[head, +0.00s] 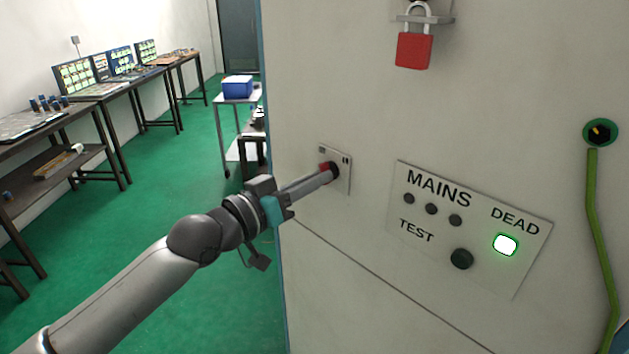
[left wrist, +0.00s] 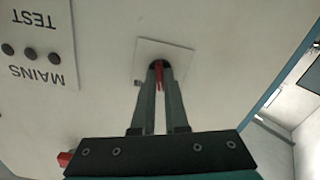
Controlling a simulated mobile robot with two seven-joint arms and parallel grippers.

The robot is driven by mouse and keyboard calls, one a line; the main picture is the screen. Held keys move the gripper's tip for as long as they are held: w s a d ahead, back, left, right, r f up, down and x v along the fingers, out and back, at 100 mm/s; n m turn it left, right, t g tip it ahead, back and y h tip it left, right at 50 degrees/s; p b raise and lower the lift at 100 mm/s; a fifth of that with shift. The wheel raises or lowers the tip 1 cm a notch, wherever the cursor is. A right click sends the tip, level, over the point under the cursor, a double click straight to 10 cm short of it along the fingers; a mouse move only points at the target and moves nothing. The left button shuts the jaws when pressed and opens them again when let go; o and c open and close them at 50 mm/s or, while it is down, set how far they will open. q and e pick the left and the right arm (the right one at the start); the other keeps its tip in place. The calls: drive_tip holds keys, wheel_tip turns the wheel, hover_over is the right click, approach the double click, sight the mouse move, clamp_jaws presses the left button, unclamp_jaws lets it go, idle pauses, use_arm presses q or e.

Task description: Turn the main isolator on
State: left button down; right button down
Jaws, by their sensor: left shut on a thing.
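The main isolator is a red handle (left wrist: 159,75) on a small pale plate (head: 345,172) fixed to the cabinet front. My left gripper (head: 330,172) reaches the plate from the left and its fingers are shut on the red handle. In the left wrist view the two fingers (left wrist: 159,85) close around the handle, with a thin red strip showing between them. Much of the handle is hidden by the fingers, so I cannot tell its angle. My right gripper is not in view.
To the right is a MAINS panel (head: 412,233) with dark lamps, a dark TEST button (head: 461,258) and a lit DEAD lamp (head: 505,245). A red padlock (head: 413,51) hangs above. A green conduit (head: 592,230) runs down the right. Benches (head: 110,90) and a trolley (head: 236,99) stand left.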

use_arm(q)
drive_tip(key=shift+m+p, duration=0.6)
drive_tip(key=shift+m, duration=4.2)
drive_tip(key=c, duration=0.9)
unclamp_jaws()
drive_tip(key=shift+c, duration=0.2)
drive_tip(key=shift+a, duration=0.1)
drive_tip(key=b+v, duration=0.3)
drive_tip(key=v, duration=1.2)
